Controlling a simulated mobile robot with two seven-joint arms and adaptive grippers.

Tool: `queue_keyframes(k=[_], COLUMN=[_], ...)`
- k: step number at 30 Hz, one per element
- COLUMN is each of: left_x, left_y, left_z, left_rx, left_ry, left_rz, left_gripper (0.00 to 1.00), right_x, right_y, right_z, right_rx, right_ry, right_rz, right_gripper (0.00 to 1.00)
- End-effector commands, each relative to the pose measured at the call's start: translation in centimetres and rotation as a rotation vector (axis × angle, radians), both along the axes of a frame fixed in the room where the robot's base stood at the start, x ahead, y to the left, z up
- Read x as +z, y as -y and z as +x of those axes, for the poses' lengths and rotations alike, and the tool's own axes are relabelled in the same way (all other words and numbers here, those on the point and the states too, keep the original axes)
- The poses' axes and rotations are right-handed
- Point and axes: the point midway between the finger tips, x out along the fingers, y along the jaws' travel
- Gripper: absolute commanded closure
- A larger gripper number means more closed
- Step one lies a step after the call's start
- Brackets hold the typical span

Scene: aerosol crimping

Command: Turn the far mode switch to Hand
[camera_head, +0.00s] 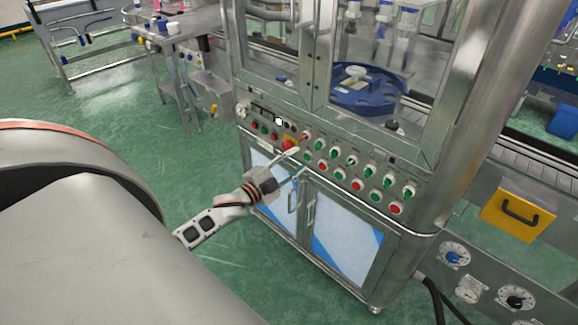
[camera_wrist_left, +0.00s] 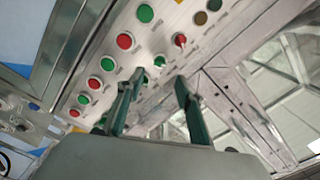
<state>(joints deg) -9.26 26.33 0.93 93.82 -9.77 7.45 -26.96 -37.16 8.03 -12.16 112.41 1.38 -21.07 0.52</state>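The control panel (camera_head: 328,160) on the machine front carries two slanting rows of red and green buttons and knobs. A small red knob (camera_head: 304,137) sits near the upper row's far end; a red knob with a raised grip (camera_wrist_left: 180,40) also shows in the left wrist view. I cannot tell which control is the far mode switch. My left gripper (camera_head: 298,163) is in front of the panel's far half, fingers apart and empty. In the left wrist view the open fingers (camera_wrist_left: 155,88) point at the panel, with a green knob (camera_wrist_left: 160,62) beyond, between the tips. My right gripper is out of view.
Cabinet doors with handles (camera_head: 345,245) lie below the panel, and glazed doors with a blue turntable (camera_head: 368,92) above. Green floor (camera_head: 120,105) is clear to the left.

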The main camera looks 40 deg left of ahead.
Motion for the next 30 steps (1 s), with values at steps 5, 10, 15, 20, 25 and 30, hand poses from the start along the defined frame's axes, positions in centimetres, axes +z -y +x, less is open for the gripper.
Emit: queue_keyframes(k=[5, 10, 15, 20, 25, 30], left_x=[0.0, 0.0, 0.0, 0.0, 0.0, -1.7], left_y=[-0.1, -0.2, -0.2, -0.2, -0.2, 1.1], left_z=[-2.0, -2.7, -2.7, -2.7, -2.7, -3.7], left_rx=[0.0, 0.001, 0.001, 0.001, 0.001, -0.001], left_ry=[0.0, 0.001, 0.001, 0.001, 0.001, -0.039], left_rz=[-0.001, 0.0, 0.0, 0.0, 0.0, -0.041], left_gripper=[0.64, 0.64, 0.64, 0.64, 0.64, 0.64], right_x=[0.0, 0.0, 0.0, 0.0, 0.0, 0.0], right_y=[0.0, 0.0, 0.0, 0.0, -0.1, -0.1], right_z=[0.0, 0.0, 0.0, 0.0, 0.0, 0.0], right_rx=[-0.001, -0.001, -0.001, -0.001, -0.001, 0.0], right_ry=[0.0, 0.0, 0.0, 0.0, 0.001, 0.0], right_rz=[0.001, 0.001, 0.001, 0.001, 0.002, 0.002], right_gripper=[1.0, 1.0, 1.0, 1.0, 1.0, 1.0])
